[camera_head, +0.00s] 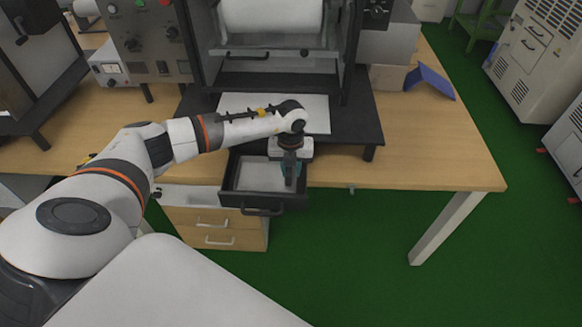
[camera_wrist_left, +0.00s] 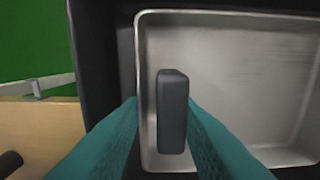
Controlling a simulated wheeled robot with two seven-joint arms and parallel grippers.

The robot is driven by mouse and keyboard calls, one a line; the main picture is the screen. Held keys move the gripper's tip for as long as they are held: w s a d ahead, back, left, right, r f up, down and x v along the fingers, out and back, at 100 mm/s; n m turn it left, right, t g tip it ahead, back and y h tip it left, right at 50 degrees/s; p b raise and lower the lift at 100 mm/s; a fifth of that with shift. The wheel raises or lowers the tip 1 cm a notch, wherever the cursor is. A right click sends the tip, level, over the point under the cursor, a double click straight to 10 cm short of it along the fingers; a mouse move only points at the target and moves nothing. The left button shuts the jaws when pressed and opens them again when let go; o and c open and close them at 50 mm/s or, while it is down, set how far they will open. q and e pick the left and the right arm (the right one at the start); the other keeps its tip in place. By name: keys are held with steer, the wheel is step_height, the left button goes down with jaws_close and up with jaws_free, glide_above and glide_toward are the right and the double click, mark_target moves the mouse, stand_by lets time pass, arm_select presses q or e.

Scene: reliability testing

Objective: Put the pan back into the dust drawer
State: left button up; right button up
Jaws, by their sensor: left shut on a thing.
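The dust drawer (camera_head: 225,195) is dark and stands pulled out below the machine at the table's front edge. The pan (camera_head: 255,174) is a shallow silvery metal tray and lies within the drawer's walls. In the left wrist view, the pan (camera_wrist_left: 245,85) has a dark upright handle (camera_wrist_left: 172,105) near its left side, and the drawer's dark wall (camera_wrist_left: 100,60) runs beside it. My left gripper (camera_head: 289,180) points down over the drawer's right part. Its teal fingers (camera_wrist_left: 163,112) are shut on the handle. Whether the pan rests fully on the drawer's floor is hidden.
The machine (camera_head: 270,60) stands above the drawer on a dark base. A wooden drawer cabinet (camera_head: 215,232) stands below at the left. A blue angled object (camera_head: 430,80) lies on the table at the right. The table's right side (camera_head: 440,150) is clear.

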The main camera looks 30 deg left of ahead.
arm_select(q)
steer(key=o, duration=0.8)
steer(key=shift+r, duration=0.3)
step_height(320, 180, up, 12)
steer(key=shift+s+f+b, duration=0.1)
steer(key=shift+f+b, duration=0.1)
steer(key=shift+b, duration=0.7)
